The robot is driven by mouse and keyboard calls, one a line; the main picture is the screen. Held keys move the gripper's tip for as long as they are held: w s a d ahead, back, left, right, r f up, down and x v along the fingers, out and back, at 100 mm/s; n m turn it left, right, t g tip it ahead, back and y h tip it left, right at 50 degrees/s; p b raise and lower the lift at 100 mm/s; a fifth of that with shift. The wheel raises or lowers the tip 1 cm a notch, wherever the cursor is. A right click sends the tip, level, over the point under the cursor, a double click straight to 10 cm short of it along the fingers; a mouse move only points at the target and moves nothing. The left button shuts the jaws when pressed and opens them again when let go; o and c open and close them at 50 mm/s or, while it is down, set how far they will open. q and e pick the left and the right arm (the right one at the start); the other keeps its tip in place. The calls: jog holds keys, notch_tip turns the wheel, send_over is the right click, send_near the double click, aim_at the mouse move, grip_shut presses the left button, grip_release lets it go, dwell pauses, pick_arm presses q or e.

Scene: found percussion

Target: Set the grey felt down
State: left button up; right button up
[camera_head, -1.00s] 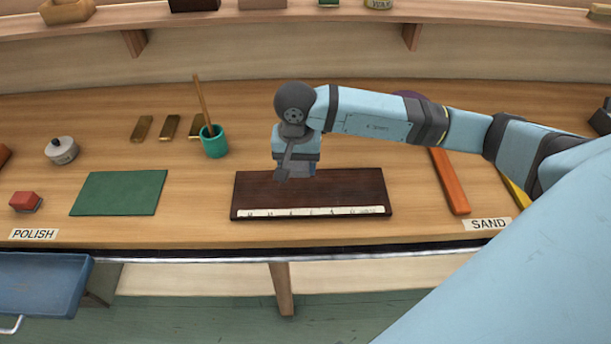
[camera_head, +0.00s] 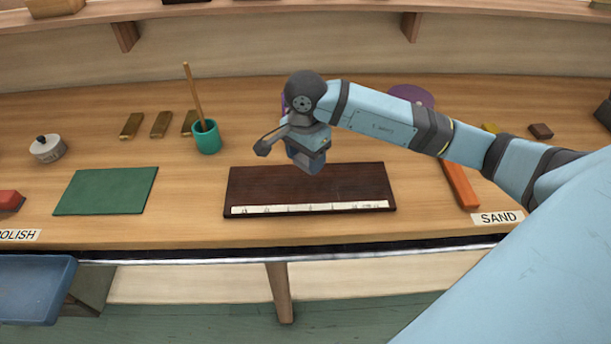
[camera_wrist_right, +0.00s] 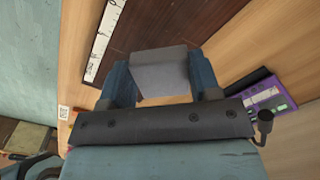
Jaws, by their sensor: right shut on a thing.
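My right gripper (camera_head: 306,165) is above the back edge of the dark brown board (camera_head: 310,187), which has a white ruled strip along its front. In the right wrist view the gripper (camera_wrist_right: 162,84) is shut on the grey felt (camera_wrist_right: 160,72), a pale grey block between its two blue fingers. The brown board (camera_wrist_right: 165,25) lies beyond the felt in that view. In the head view I cannot clearly tell the felt from the fingers. My left gripper is not in view.
A green mat (camera_head: 106,191) lies left of the board, and a teal cup (camera_head: 206,137) with a stick stands behind it. An orange bar (camera_head: 459,184) and the SAND label (camera_head: 497,218) are at the right. A purple thing (camera_head: 412,96) is partly behind my arm.

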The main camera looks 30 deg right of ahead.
aim_at(305, 186)
notch_tip(305, 186, down, 7)
jog(key=shift+r, duration=0.1)
dwell(0.3)
jog(key=shift+f, duration=0.25)
jog(key=o, duration=1)
